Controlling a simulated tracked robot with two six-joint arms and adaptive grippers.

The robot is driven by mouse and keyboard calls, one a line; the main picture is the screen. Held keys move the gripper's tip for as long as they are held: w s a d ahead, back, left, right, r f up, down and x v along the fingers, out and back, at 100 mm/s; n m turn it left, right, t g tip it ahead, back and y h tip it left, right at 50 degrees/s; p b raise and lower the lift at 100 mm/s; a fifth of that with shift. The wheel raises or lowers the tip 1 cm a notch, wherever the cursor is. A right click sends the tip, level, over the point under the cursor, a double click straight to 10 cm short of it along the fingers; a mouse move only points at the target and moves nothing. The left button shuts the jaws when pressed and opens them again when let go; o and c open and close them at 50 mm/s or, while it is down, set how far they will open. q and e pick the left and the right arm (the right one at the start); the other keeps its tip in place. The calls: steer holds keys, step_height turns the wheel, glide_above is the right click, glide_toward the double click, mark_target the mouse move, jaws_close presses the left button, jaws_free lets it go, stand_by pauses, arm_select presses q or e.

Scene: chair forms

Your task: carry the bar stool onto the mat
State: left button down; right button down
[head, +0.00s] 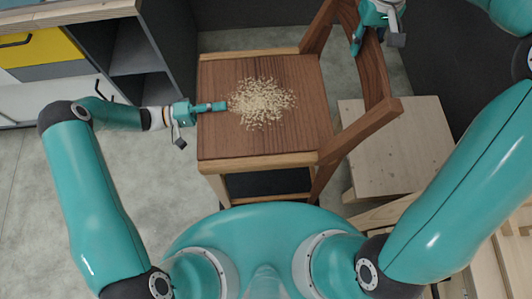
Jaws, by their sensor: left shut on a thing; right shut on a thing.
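The bar stool is a brown wooden seat (222,138) with a curved backrest (372,75) on its right side. It looks upright, with pale legs below. My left gripper (218,106) is shut on the left edge of the seat, its finger lying over the top. My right gripper (372,32) is shut on the upper part of the backrest, at the top of the view. A dark flat patch (268,183) shows between the near legs; I cannot tell whether it is the mat. Whether the feet touch the floor is hidden.
A heap of pale shavings (261,101) lies loose on the seat. A low wooden stool or table (402,145) stands close on the right, with pale timber (495,262) nearer me. A cabinet (75,65) stands at the upper left. Grey floor is clear at left.

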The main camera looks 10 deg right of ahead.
arm_select(q)
steer(key=shift+w+r, duration=0.15)
steer(key=shift+r, duration=0.05)
arm_select(e)
steer(key=shift+d+r, duration=0.3)
steer(key=shift+d, duration=0.05)
arm_select(q)
steer(key=shift+r+p, duration=0.4)
arm_select(e)
steer(key=shift+a+r, duration=0.1)
steer(key=shift+r, duration=0.3)
arm_select(q)
steer(key=shift+f, duration=0.2)
arm_select(e)
steer(key=shift+f, duration=0.2)
